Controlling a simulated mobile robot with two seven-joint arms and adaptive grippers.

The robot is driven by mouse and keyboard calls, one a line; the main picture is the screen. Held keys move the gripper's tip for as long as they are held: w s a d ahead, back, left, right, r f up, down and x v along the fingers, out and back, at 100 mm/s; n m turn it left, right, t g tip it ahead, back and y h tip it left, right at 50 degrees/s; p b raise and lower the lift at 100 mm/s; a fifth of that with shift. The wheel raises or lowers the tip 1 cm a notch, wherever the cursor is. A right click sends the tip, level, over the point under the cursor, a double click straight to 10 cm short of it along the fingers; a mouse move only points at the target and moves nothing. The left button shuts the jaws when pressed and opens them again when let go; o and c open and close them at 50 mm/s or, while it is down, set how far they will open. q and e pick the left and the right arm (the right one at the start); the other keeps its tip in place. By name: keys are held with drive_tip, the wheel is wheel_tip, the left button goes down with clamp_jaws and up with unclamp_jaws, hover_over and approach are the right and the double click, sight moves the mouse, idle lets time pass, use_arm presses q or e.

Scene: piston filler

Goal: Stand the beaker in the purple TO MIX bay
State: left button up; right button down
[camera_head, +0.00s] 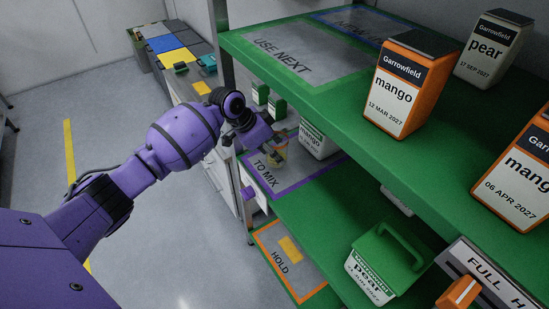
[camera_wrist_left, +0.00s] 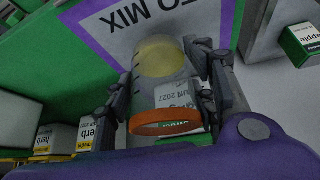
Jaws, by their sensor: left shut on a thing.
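The beaker is see-through, with a yellowish bottom (camera_wrist_left: 162,55) and an orange band (camera_wrist_left: 165,122) in the left wrist view. My left gripper (camera_wrist_left: 163,84) has its fingers on both sides of the beaker and is shut on it. In the head view the left gripper (camera_head: 268,140) is over the purple-edged TO MIX bay (camera_head: 292,178), and the beaker (camera_head: 278,155) shows partly below it. The bay's purple border and lettering (camera_wrist_left: 135,12) lie beyond the beaker's bottom in the wrist view. I cannot tell whether the beaker touches the bay. My right gripper is not in view.
A white-and-green mango tub (camera_head: 318,141) stands close behind the bay. The green upper shelf (camera_head: 345,120) overhangs at the right, bearing orange mango boxes (camera_head: 400,85). The orange-edged HOLD bay (camera_head: 283,268) is lower, near the front. A green-lidded pear tub (camera_head: 375,275) stands right of it.

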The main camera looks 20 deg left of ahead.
use_arm(q)
drive_tip(key=shift+w+f, duration=0.2)
drive_tip(key=shift+f, duration=0.05)
wheel_tip(320, 180, down, 2)
drive_tip(key=shift+f, duration=0.55)
drive_tip(key=shift+f, duration=0.15)
drive_tip(key=o, duration=1.2)
drive_tip(key=shift+o, duration=0.2)
